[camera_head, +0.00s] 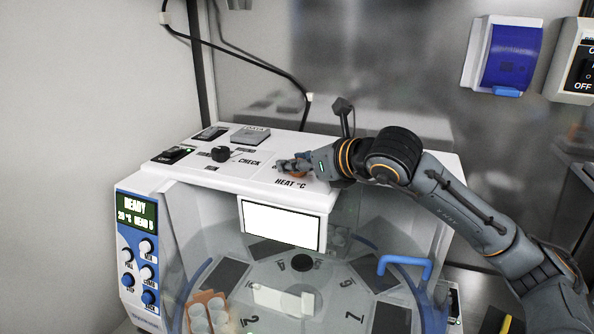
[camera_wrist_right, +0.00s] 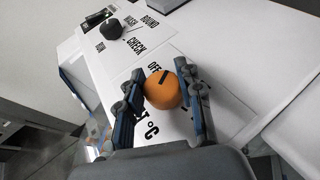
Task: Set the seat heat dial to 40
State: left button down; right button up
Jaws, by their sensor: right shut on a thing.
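The heat dial is an orange round knob with a dark pointer line (camera_wrist_right: 163,91), on the white top panel of the machine (camera_head: 240,178). In the right wrist view it sits between the two fingers of my right gripper (camera_wrist_right: 163,100), which is shut on it. The "HEAT °C" label (camera_head: 291,183) shows in the head view; most of the scale numbers are hidden by the fingers. In the head view my right gripper (camera_head: 297,165) covers most of the dial. My left gripper is not in view.
A black selector knob (camera_head: 221,154) with "CHECK" beside it stands left of the dial. A blue-framed display (camera_head: 136,211) reads READY, with several small knobs below. A clear front with a blue handle (camera_head: 404,262) covers the numbered carousel. A blue box (camera_head: 511,57) hangs on the wall.

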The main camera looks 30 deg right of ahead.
jog(key=shift+m+h+b, duration=0.3)
jog(key=shift+m+h, duration=0.1)
jog(key=shift+h, duration=0.1)
jog(key=o, duration=1.2)
jog(key=shift+s, duration=0.1)
jog(key=v, duration=1)
jog(key=shift+s+d, duration=0.1)
jog(key=shift+s, duration=0.15)
jog(key=shift+s+r, duration=0.3)
jog(key=shift+s, duration=0.3)
